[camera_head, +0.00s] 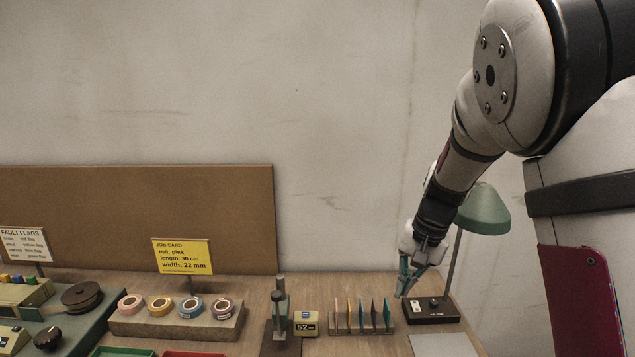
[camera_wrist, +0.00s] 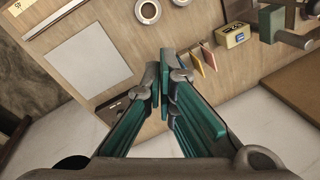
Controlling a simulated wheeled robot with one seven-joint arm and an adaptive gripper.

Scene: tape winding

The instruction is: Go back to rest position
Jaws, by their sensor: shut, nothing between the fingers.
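My gripper (camera_head: 414,276) is above the right part of the bench, beside the green desk lamp (camera_head: 484,210) and over its dark switch base (camera_head: 431,310). The wrist view shows its teal fingers (camera_wrist: 161,88) brought together at the tips with nothing between them. My arm reaches down from the upper right in the head view. In the wrist view the lamp base (camera_wrist: 115,118) is partly hidden behind the left finger.
A rack of coloured cards (camera_head: 361,318) stands just left of the gripper, then a small yellow counter (camera_head: 306,323) and a metal stand (camera_head: 279,312). Tape rolls sit on a block (camera_head: 222,327) farther left, before the yellow job card (camera_head: 182,256). The wall above is clear.

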